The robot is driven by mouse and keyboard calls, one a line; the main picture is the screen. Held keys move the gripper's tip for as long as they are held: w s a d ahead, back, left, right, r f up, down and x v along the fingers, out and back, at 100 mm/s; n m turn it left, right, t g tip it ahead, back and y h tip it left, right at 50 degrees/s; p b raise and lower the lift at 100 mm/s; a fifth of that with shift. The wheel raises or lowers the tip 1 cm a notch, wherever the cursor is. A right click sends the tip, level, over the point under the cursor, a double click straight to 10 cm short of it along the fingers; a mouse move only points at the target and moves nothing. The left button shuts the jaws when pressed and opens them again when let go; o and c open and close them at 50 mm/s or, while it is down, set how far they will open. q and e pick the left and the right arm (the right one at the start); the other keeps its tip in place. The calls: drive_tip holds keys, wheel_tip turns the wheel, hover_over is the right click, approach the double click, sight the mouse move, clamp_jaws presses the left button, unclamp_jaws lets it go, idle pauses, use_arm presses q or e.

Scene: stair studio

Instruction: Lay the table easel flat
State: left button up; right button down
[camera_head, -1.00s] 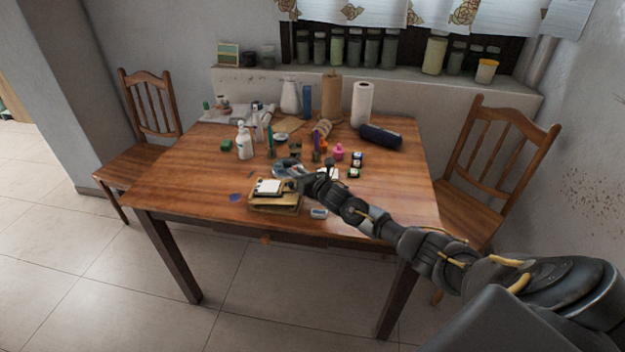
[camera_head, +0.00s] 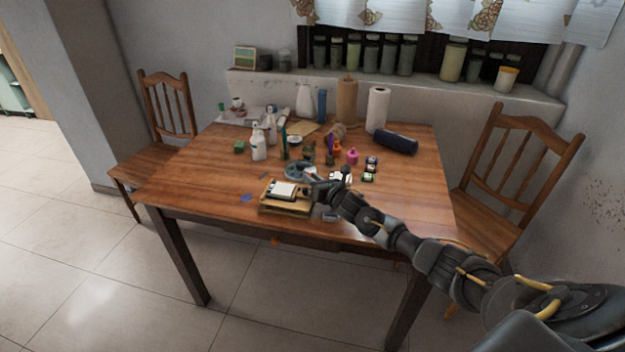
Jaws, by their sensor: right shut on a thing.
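The table easel (camera_head: 269,206), small and of light wood, is at the front edge of the wooden table, with a white card (camera_head: 284,190) on it. It looks low, its panel leaning at a shallow angle; I cannot tell whether it lies fully flat. My right gripper (camera_head: 310,184) reaches in from the right and is shut at the easel's back right corner. The fingertips are small and dark here, so the exact contact is hard to see. My left gripper is not in view.
The table (camera_head: 200,180) holds bottles, paint jars and a dark cylindrical case (camera_head: 397,142) behind the easel. A round grey dish (camera_head: 298,171) is just behind it. Chairs stand at both sides.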

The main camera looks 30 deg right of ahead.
drive_tip(key=c, duration=1.5)
unclamp_jaws()
drive_tip(key=shift+s+f, duration=0.1)
drive_tip(key=shift+f, duration=0.3)
drive_tip(key=shift+o, duration=1)
drive_tip(key=shift+r, duration=0.15)
drive_tip(key=s, duration=0.3)
drive_tip(key=s+d, duration=0.1)
drive_tip(key=s, duration=0.5)
drive_tip(key=shift+s+d+r, duration=0.2)
drive_tip(key=shift+s+r, duration=0.15)
drive_tip(key=shift+r, duration=0.05)
drive_tip(key=shift+s+r, duration=0.1)
drive_tip(key=shift+s, duration=0.4)
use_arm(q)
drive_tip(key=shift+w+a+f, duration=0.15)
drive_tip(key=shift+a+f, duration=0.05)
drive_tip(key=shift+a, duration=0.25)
